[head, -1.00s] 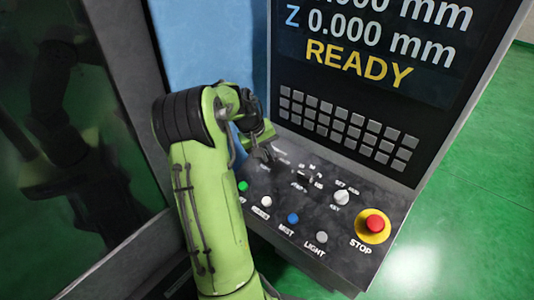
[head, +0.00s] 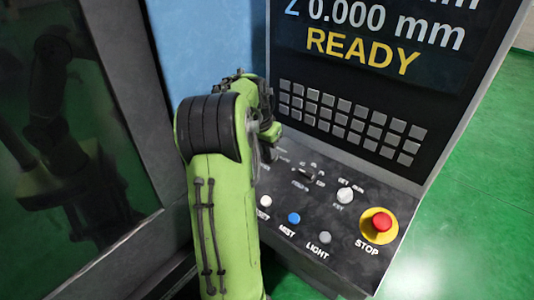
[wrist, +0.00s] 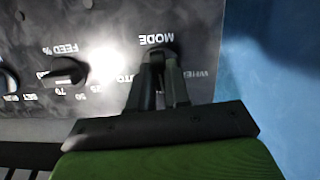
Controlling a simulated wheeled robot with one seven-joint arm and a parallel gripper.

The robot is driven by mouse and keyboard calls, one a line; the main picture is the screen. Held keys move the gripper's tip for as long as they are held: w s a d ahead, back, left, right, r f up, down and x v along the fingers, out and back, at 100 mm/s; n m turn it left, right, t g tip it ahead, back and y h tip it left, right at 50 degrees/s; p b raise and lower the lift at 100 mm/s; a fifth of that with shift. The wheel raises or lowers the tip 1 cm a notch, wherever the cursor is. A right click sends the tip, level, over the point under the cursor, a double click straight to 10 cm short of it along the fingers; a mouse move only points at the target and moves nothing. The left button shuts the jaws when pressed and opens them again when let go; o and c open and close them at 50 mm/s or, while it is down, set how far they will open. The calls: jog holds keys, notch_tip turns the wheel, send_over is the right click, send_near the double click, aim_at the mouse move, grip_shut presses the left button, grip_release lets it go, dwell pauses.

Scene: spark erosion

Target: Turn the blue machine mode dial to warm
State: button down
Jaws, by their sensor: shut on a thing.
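The mode dial (wrist: 160,53) is a dark knob under the upside-down MODE label in the wrist view. It is mostly hidden by my gripper (wrist: 163,68), whose two dark fingers are shut on it from either side. Printed position words sit beside the dial, one partly covered on the left and one on the right too blurred to read. I cannot tell which position the dial points to. In the head view my green arm hides the dial.
The dark feed dial (wrist: 66,72) is left of the mode dial in the wrist view. In the head view the panel also bears a white key switch (head: 344,195), a red stop button (head: 381,222), a blue mist button (head: 294,218) and a grey keypad (head: 350,124). The screen (head: 375,45) reads READY.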

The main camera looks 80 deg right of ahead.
jog(key=m+b, duration=0.1)
jog(key=m, duration=0.1)
jog(key=m+b, duration=0.1)
jog(key=m, duration=0.2)
jog(key=shift+s+t+h, duration=0.1)
jog(key=shift+t+h, duration=0.2)
jog(key=shift+t, duration=0.1)
dwell(0.3)
jog(key=c, duration=1.1)
grip_release()
jog(key=shift+r, duration=0.1)
jog(key=p+v, duration=0.2)
jog(key=v, duration=1.3)
jog(key=shift+a+r, duration=0.15)
jog(key=shift+r, duration=0.15)
